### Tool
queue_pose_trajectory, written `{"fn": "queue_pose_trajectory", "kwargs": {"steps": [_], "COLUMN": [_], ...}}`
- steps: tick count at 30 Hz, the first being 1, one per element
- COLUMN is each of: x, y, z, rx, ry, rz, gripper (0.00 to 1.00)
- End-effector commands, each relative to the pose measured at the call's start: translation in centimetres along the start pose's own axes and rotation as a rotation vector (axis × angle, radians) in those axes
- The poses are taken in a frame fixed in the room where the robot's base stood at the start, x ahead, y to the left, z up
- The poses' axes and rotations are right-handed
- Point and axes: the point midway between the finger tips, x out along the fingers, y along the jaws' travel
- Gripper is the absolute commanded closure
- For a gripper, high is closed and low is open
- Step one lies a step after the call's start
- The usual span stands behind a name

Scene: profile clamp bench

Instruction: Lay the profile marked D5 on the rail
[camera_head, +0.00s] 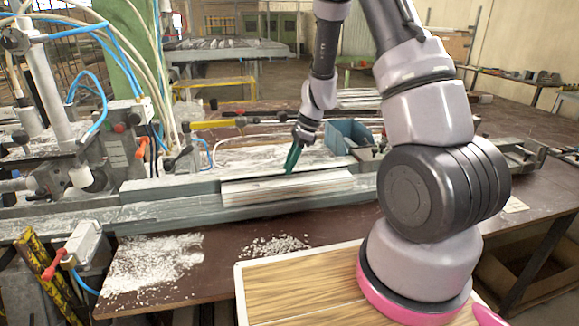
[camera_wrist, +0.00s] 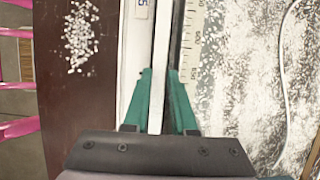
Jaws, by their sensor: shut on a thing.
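A pale, long profile (camera_head: 290,192) lies lengthwise along the grey rail (camera_head: 160,212) in the head view; whether it rests fully on it cannot be told. My gripper (camera_head: 292,160), with green fingers, comes down on it from above. In the wrist view, the fingers of my gripper (camera_wrist: 157,95) are shut on a narrow white upright strip of the profile (camera_wrist: 160,60). A pale face just left of this strip carries a label (camera_wrist: 143,8) cut by the frame edge; only a "5" is readable.
A ruler scale (camera_wrist: 190,45) runs beside the strip. A blue bin (camera_head: 348,137) stands behind the rail at right. White chips (camera_head: 155,265) lie on the brown bench in front. A clamp machine with blue hoses (camera_head: 100,150) stands at left.

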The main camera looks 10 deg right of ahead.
Motion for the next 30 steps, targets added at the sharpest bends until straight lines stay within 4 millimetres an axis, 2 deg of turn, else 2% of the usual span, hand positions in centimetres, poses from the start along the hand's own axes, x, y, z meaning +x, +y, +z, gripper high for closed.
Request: {"fn": "queue_pose_trajectory", "kwargs": {"steps": [12, 13, 14, 15, 25, 30], "x": [0.6, 0.6, 0.6, 0.6, 0.4, -1.6], "y": [0.0, 0.0, 0.0, 0.0, -0.1, -0.1], "z": [-0.2, -0.3, -0.2, -0.2, -0.2, -0.1], "rx": [0.000, -0.001, -0.001, -0.001, -0.002, -0.003], "ry": [-0.001, 0.000, 0.000, 0.000, 0.000, 0.000], "rz": [-0.001, -0.001, -0.001, -0.001, -0.002, -0.005], "gripper": [1.00, 0.64, 0.52, 0.45, 0.45, 0.45]}}
